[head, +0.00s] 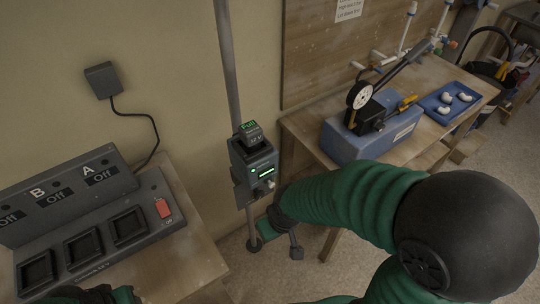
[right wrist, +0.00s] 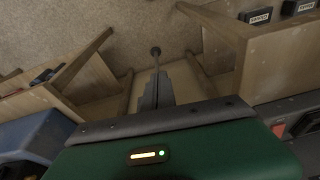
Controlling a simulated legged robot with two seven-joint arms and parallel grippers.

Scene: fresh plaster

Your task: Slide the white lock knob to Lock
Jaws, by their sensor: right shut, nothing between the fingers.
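A dark control box (head: 240,160) is mounted on a grey pole by the wall, with a lit green display and a green "Full" label on top. A small white knob (head: 271,184) shows at its lower right; its exact setting is too small to read. My right gripper (head: 296,250) is below and right of the box, apart from the knob. In the right wrist view the fingers (right wrist: 157,88) are together and empty, pointing toward the floor. The box and knob are not visible there. My left gripper (head: 97,295) is partly seen at the bottom left edge; its fingers are unclear.
A panel with A and B "Off" signs (head: 60,195) stands on a table at left. At right, a wooden bench holds a blue machine (head: 345,140) and a blue tray (head: 424,106) with white pieces. The pole foot (head: 253,244) stands on the floor between the tables.

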